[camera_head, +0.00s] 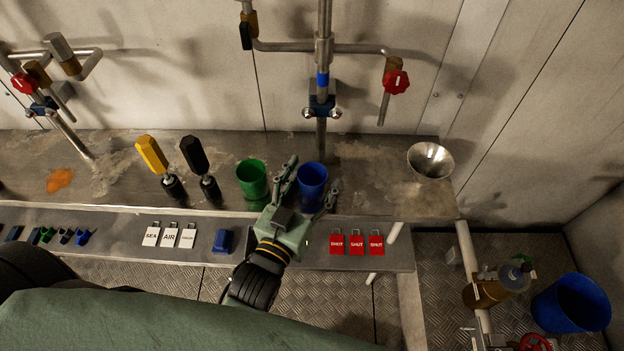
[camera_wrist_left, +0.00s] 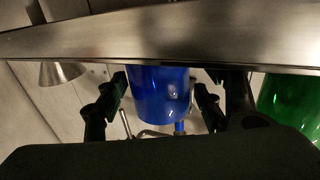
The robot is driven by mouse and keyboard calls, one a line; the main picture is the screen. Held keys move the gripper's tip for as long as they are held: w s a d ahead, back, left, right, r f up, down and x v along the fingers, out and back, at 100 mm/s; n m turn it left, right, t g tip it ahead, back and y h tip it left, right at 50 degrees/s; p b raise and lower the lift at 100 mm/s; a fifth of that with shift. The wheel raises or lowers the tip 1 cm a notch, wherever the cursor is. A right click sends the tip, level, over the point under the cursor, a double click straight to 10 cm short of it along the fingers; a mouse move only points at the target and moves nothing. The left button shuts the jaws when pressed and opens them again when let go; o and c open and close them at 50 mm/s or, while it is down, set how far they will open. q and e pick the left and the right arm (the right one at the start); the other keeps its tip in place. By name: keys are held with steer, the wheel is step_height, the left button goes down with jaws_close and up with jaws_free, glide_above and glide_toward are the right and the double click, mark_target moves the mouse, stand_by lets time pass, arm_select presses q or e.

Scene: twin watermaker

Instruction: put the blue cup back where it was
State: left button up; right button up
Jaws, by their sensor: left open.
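The blue cup (camera_head: 312,178) stands upright on the steel bench near its front edge, just right of the green cup (camera_head: 251,178). My left gripper (camera_head: 313,176) is open, with one finger on each side of the blue cup. In the left wrist view, which is upside down, the blue cup (camera_wrist_left: 158,96) sits between the two spread fingers, and the green cup (camera_wrist_left: 288,100) is at the right edge. I cannot tell whether either finger touches the blue cup. My right gripper is not in view.
A metal funnel (camera_head: 430,160) sits at the bench's right end. Yellow (camera_head: 152,155) and black-handled (camera_head: 195,155) tools stand left of the green cup. A vertical pipe (camera_head: 322,110) rises behind the blue cup. Red SHUT tags (camera_head: 356,243) lie on the lower ledge.

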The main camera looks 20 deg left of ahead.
arm_select(q)
steer(key=shift+r, duration=0.2)
steer(key=shift+s, duration=0.35)
steer(key=s+a+p, duration=0.1)
steer(key=s+p, duration=0.2)
steer(key=s, duration=0.7)
steer(key=s+f+g, duration=0.3)
steer(key=f, duration=0.8)
steer(key=s+d+f+m+g, duration=0.1)
steer(key=s+f+g, duration=0.2)
steer(key=f, duration=0.8)
steer(key=s+f+g, duration=0.2)
steer(key=f+g, duration=0.1)
steer(key=f, duration=0.9)
steer(key=s+a+f+g+y, duration=0.1)
steer(key=s+a+f+g, duration=0.3)
steer(key=s+f, duration=0.5)
steer(key=s+a+f+g, duration=0.4)
steer(key=s+a+f, duration=0.2)
steer(key=s+f, duration=0.2)
steer(key=shift+s+a+f+y, duration=0.15)
steer(key=shift+s+f+y, duration=0.25)
steer(key=shift+s, duration=0.4)
